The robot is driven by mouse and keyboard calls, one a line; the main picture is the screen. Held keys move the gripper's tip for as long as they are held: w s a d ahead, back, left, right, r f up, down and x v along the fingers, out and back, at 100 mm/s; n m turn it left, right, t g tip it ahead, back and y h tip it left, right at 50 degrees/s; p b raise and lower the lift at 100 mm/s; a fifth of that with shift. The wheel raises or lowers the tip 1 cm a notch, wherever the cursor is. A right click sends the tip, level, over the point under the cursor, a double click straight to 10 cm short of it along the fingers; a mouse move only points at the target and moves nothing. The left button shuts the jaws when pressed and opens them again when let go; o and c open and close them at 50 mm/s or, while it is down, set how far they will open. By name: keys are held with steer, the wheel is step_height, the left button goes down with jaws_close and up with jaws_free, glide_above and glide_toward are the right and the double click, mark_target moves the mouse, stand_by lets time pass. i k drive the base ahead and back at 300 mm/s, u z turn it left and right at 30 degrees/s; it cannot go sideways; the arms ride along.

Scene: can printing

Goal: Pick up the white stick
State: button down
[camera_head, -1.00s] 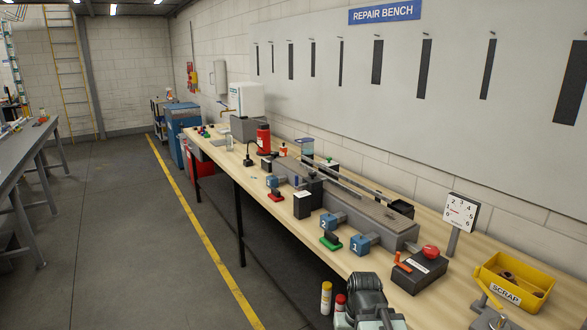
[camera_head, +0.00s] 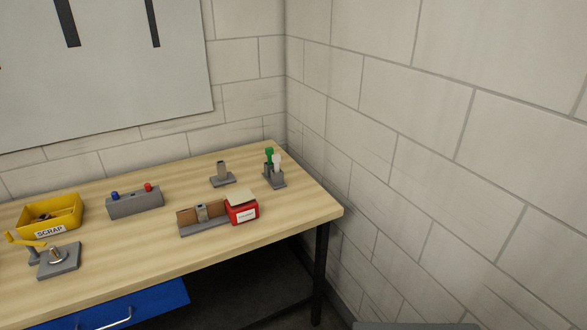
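A small white-topped stick (camera_head: 277,162) stands upright in a small grey holder (camera_head: 275,181) at the far right corner of the bench, beside a green-topped stick (camera_head: 268,157). It is small in this view, and its lower part is hidden by the holder. My gripper is not in view.
The wooden bench (camera_head: 150,252) carries a yellow scrap bin (camera_head: 50,231), a grey block with blue and red knobs (camera_head: 135,203), a red box (camera_head: 242,211), a grey stand (camera_head: 222,180) and a grey-based yellow-handled device (camera_head: 58,262). A wall closes off the right side. A blue drawer (camera_head: 130,306) is below.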

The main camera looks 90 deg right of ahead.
mark_target(276, 159)
steer(key=k, duration=0.4)
steer(key=z, duration=3.85)
steer(key=k, duration=1.4)
steer(key=u, duration=0.95)
steer(key=i, duration=1.05)
steer(key=z, duration=0.05)
